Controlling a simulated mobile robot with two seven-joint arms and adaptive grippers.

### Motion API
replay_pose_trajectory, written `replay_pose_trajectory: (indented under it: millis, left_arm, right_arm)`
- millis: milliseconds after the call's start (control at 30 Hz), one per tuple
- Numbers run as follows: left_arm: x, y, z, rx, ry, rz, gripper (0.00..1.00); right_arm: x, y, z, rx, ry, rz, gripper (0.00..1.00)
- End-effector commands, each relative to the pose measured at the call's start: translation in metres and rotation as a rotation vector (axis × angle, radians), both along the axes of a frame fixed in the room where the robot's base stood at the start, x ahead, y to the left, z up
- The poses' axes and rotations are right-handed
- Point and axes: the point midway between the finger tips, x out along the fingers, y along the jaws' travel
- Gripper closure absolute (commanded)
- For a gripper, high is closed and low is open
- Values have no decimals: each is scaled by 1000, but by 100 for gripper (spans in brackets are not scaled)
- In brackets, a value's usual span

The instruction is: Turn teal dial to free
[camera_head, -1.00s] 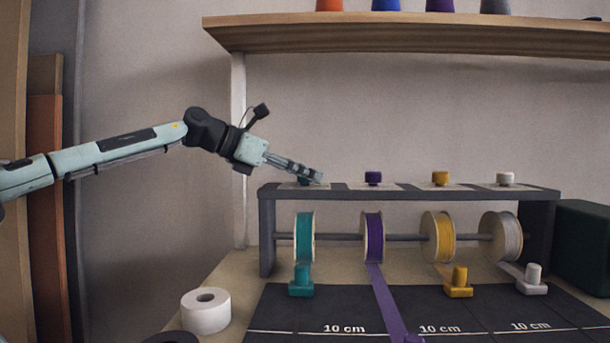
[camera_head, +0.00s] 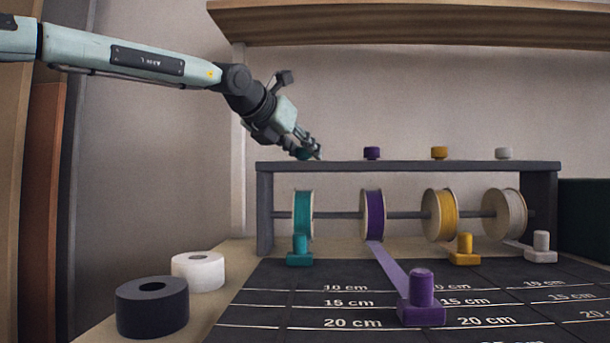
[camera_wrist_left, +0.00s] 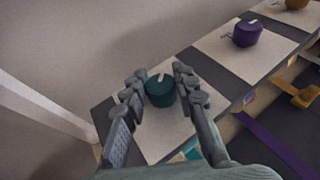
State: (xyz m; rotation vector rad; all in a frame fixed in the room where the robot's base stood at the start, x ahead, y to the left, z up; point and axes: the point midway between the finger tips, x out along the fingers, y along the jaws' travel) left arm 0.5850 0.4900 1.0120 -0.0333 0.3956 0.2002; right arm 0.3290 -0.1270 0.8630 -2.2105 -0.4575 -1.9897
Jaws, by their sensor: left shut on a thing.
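The teal dial (camera_wrist_left: 161,92) stands on a white plate (camera_wrist_left: 160,132) at the left end of the rack's top bar. A pale pointer mark shows on its top. My left gripper (camera_wrist_left: 158,82) is shut on the dial, one finger on each side of it, in the left wrist view. In the head view my left gripper (camera_head: 312,153) comes down on the dial from the upper left and hides most of it. The teal ribbon spool (camera_head: 302,216) hangs below, with a teal clip (camera_head: 299,250) in front. My right gripper is not in view.
Purple (camera_head: 371,153), yellow (camera_head: 439,153) and white (camera_head: 504,153) dials stand along the rack (camera_head: 410,167). A purple ribbon reaches out to its clip (camera_head: 421,300) on the dark marked mat. White (camera_head: 198,271) and black (camera_head: 152,306) rolls sit at the left. A shelf (camera_head: 430,28) hangs above.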

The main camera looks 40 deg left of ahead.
Motion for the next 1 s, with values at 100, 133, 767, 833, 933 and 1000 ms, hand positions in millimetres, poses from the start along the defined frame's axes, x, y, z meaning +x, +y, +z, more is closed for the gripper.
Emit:
replay_pose_trajectory:
  millis: [100,133,767,833,933,1000]
  left_arm:
    - [0,-3,-11,1,14,86,100]
    - [0,-3,-9,1,12,114,100]
    - [2,-2,-3,0,1,679,100]
    - [2,-2,-3,-1,0,726,100]
    - [2,-2,-2,-1,-2,784,100]
    - [1,-2,-2,-1,-2,817,100]
  right_arm:
    - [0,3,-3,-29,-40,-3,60]
    - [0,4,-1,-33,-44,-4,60]
    - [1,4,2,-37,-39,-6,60]
    - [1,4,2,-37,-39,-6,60]
    - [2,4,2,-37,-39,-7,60]
    - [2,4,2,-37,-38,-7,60]
